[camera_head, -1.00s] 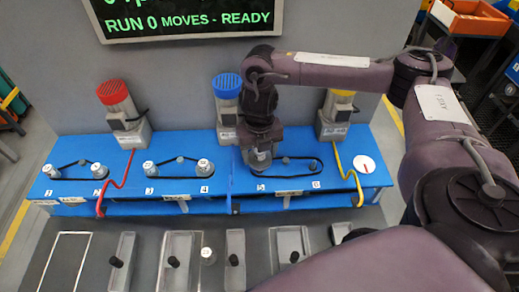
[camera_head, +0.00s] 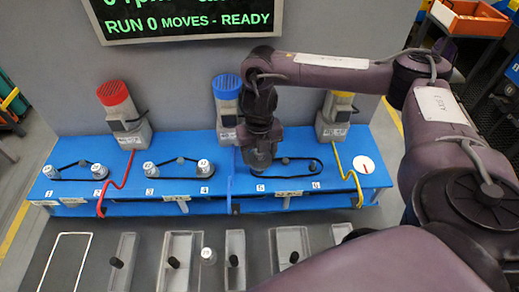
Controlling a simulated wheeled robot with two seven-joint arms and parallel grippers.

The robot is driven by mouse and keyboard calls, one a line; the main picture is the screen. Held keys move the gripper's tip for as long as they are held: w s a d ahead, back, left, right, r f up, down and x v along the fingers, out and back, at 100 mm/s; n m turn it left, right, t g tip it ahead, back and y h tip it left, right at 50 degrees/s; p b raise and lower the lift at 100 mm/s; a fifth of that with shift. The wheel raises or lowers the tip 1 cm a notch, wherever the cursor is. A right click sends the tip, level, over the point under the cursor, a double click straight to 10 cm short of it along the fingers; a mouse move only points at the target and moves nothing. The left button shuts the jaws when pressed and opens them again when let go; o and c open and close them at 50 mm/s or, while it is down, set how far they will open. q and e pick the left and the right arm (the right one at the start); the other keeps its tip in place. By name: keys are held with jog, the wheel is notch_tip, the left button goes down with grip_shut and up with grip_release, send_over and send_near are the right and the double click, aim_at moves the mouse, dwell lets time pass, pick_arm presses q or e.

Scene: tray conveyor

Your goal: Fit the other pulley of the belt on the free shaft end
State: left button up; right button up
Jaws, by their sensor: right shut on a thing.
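My right gripper (camera_head: 261,162) is over position 5 on the blue bench (camera_head: 225,182), pointing down. It is shut on a pulley, which the fingers mostly hide; I cannot tell how far down it sits on its shaft. A black belt (camera_head: 318,174) loops from there round position 6. At position 6 a small dark shaft end (camera_head: 313,167) shows without a light pulley on it. My left gripper is out of view.
Light pulleys with belts stand at positions 1 to 4, such as this pulley (camera_head: 203,167). Yellow (camera_head: 338,105), blue and red motors stand behind. A white dial (camera_head: 365,165) is at right.

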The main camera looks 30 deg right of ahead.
aim_at(259, 163)
jog(key=shift+f+b, duration=1.45)
jog(key=shift+f, duration=0.8)
jog(key=o, duration=1.2)
notch_tip(259, 163, up, 8)
jog(key=shift+f+p, duration=0.1)
jog(key=shift+p, duration=1.1)
